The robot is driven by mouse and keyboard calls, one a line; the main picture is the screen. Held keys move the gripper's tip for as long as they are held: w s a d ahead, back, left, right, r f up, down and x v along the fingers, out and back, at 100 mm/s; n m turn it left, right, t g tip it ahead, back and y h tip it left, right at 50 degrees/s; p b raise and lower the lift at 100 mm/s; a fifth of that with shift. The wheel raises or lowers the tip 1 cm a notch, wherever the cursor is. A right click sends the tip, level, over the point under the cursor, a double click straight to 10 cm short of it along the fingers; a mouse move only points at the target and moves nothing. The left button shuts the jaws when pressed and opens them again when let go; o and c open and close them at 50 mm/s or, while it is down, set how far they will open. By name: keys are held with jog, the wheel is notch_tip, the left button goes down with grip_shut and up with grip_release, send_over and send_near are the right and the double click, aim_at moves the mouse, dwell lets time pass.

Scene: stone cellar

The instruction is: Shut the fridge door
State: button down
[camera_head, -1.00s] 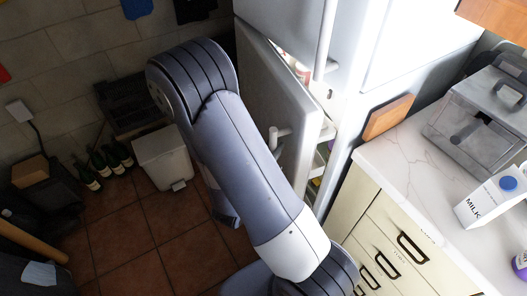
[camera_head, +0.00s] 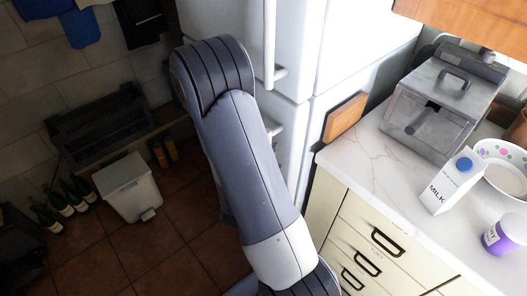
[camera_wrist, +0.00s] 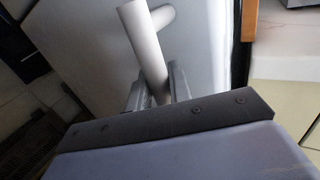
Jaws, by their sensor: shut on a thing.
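The white fridge (camera_head: 345,50) stands in the middle of the head view. Its lower door (camera_head: 292,125) lies about in line with the upper part, and no gap or inside shelves show. My arm covers much of this door. In the wrist view the door (camera_wrist: 205,45) is a pale grey panel, and its white bar handle (camera_wrist: 146,45) slants across it. My gripper (camera_wrist: 157,88) is shut on the handle, with one finger on each side of the bar. In the head view the gripper is hidden behind my arm.
A counter (camera_head: 365,160) with drawers (camera_head: 370,240) stands right of the fridge. It holds a milk carton (camera_head: 450,185), a grey metal box (camera_head: 440,100), a bowl (camera_head: 505,170) and a wooden board (camera_head: 345,117). A white bin (camera_head: 128,187) and bottles (camera_head: 70,205) stand left. Tiled floor between is clear.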

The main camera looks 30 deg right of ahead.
jog(key=shift+d+r, duration=0.15)
jog(key=shift+d, duration=0.15)
jog(key=c, duration=1.3)
grip_release()
jog(key=shift+d, duration=0.2)
jog(key=shift+c, duration=0.2)
jog(key=shift+a, duration=0.15)
jog(key=b+v, duration=0.2)
jog(key=v, duration=0.8)
jog(key=shift+s+a, duration=0.25)
jog(key=shift+a, duration=0.05)
jog(key=p+x, duration=0.2)
jog(key=x, duration=0.8)
jog(key=shift+w+d, duration=0.25)
jog(key=shift+d, duration=0.05)
jog(key=shift+a, duration=0.1)
